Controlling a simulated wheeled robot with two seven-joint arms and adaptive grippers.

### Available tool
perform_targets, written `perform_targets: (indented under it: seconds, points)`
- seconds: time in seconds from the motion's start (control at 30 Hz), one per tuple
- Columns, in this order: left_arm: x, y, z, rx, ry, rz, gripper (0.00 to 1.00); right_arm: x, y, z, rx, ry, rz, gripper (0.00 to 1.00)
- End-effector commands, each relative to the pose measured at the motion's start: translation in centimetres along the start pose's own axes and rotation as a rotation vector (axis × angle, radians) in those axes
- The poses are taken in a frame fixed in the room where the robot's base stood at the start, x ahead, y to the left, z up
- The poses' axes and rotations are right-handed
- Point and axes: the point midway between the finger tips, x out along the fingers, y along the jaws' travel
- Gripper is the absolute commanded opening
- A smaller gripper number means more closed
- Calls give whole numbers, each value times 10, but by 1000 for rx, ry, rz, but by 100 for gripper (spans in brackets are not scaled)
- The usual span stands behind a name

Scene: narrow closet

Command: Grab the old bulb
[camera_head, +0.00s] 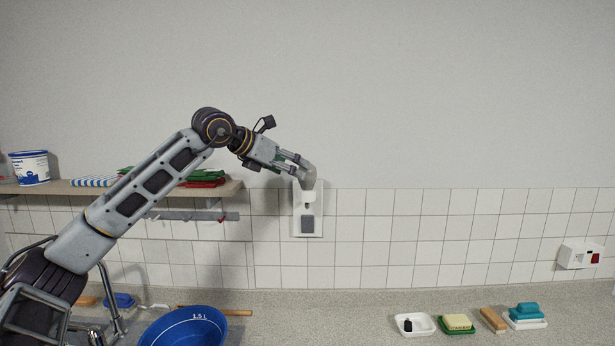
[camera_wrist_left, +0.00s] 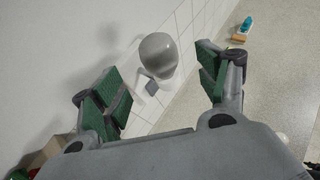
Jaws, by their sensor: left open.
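The old bulb (camera_head: 308,178) is grey and rounded, mounted in a white wall fixture (camera_head: 306,226) with a grey square switch below it. In the left wrist view the bulb (camera_wrist_left: 158,54) shows in the gap between the fingers, near the fingertips. My left gripper (camera_head: 297,163) is open and empty, reaching the bulb from the upper left. Its green-padded fingers (camera_wrist_left: 158,72) stand on either side of the bulb in the left wrist view, with no contact visible. I cannot tell how deep the bulb sits between them. My right gripper is not in view.
A shelf (camera_head: 225,189) with folded cloths and a bucket (camera_head: 29,168) is at left. A blue basin (camera_head: 185,328) is below. On the counter at right are a white dish (camera_head: 403,331) with a dark item, sponges and a wooden brush (camera_head: 493,319). Counter between is clear.

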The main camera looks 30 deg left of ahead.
Motion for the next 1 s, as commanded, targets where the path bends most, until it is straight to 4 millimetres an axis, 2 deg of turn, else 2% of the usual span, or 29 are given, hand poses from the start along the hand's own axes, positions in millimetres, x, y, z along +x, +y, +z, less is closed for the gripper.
perform_targets:
  seconds: [0.1,0.27,0.77,1.0]
  points:
    - [15,0,1,-1,2,-1,74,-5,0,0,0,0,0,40]
    - [28,0,0,-1,2,-1,74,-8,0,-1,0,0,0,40]
    - [33,0,-1,0,1,0,74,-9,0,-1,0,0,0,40]
    - [48,0,-2,0,2,0,74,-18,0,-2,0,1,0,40]
